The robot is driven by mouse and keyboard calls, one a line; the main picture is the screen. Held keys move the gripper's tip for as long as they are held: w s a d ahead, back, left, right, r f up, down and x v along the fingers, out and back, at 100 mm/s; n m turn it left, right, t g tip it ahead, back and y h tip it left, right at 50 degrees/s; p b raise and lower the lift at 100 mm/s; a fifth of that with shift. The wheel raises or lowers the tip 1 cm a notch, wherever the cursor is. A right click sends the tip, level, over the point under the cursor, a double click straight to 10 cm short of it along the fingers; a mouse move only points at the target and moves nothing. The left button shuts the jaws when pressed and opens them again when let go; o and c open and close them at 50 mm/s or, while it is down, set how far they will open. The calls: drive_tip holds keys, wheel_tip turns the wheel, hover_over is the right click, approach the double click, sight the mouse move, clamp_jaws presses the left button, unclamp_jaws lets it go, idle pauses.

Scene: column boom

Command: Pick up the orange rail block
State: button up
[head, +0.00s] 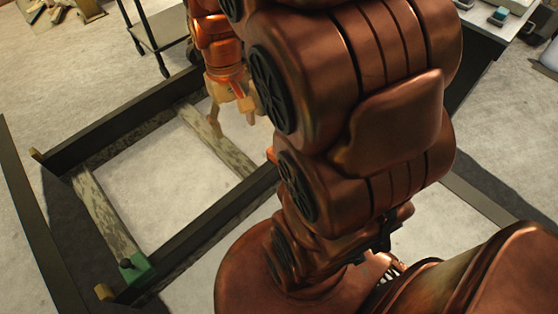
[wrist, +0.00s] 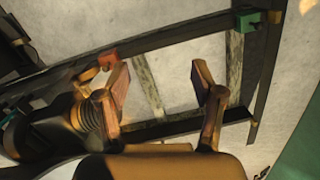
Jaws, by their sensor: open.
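The orange rail block (wrist: 108,58) sits on a dark rail (wrist: 175,38) in the wrist view, just past the tip of the left finger. In the head view only a small piece of the orange rail block (head: 271,154) shows at the edge of my arm, which hides the rest. My gripper (wrist: 165,95) is open, with its two fingers wide apart and nothing between them but floor and a crosspiece behind. In the head view my gripper (head: 232,118) hangs fingers-down over the frame, up and left of the block and apart from it.
A green block with a dark knob (head: 138,268) sits on the same rail, near its lower-left end. Dark rails (head: 120,122) and weathered crosspieces (head: 100,215) form a frame on the pale floor. A wheeled cart (head: 160,30) and a table (head: 490,22) stand at the back.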

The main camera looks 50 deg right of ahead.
drive_tip(key=shift+w+d+f+m+t+y+b, duration=0.15)
drive_tip(key=shift+w+d+f+m+t+b, duration=0.4)
drive_tip(key=shift+w+d+f+b, duration=3.75)
drive_tip(key=shift+w+d+f+m+t+y+b, duration=0.1)
drive_tip(key=shift+w+d+f+m+t+b, duration=0.45)
drive_tip(key=shift+d+f+b, duration=7.65)
drive_tip(key=shift+w+d+f+m+t+y+b, duration=0.25)
drive_tip(key=shift+w+d+f+m, duration=1.5)
drive_tip(key=shift+f, duration=9)
drive_tip(key=shift+n, duration=0.85)
drive_tip(key=shift+w+d+f+b, duration=0.35)
drive_tip(key=shift+f+b, duration=0.1)
drive_tip(key=shift+f, duration=0.35)
drive_tip(key=shift+w+d+f+b, duration=0.2)
drive_tip(key=shift+w+f+b, duration=0.2)
drive_tip(key=shift+f, duration=0.4)
drive_tip(key=shift+w+d+f+b, duration=0.3)
drive_tip(key=shift+f+b, duration=0.2)
drive_tip(key=shift+f, duration=0.3)
clamp_jaws()
